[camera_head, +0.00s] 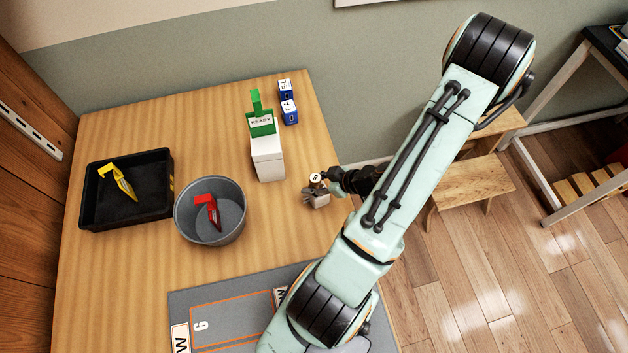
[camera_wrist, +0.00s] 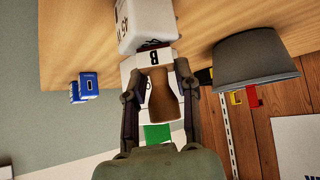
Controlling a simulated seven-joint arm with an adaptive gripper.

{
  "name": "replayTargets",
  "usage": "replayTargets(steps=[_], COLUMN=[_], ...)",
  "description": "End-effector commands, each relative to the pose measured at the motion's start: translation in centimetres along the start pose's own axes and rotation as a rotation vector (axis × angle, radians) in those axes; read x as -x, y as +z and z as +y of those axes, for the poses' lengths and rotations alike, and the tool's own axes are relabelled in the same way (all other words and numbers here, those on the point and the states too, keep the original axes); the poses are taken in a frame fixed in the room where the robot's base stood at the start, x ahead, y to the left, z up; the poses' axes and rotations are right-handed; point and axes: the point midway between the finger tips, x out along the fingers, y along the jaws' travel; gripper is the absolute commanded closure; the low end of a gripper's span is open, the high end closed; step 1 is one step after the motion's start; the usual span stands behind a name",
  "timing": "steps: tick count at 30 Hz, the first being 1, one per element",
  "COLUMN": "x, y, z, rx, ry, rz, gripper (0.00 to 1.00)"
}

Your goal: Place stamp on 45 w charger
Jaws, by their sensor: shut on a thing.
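My gripper (camera_wrist: 157,80) is shut on the brown handle of a stamp (camera_wrist: 160,98). The stamp's white base end, marked B, points away from the wrist. The white charger (camera_wrist: 147,25), with "45" partly readable, is just beyond the stamp's base in the wrist view. I cannot tell whether stamp and charger touch.
A white box (camera_head: 268,160) with a green READY sign (camera_head: 262,122) and blue-and-white blocks (camera_head: 289,112) stand behind. A grey mat (camera_head: 180,304) lies in front.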

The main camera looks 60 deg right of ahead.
Motion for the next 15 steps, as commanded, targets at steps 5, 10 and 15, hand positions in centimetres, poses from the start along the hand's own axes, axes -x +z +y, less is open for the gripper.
replayTargets(steps=[5, 10, 15], x=[0.03, -0.15, -0.14], y=[-0.02, 0.15, 0.14], z=[0.02, 0.01, 0.01], rx=[0.000, 0.000, 0.000], ry=[0.000, 0.000, 0.000], rz=[0.000, 0.000, 0.000], gripper=[0.95, 0.58, 0.44])
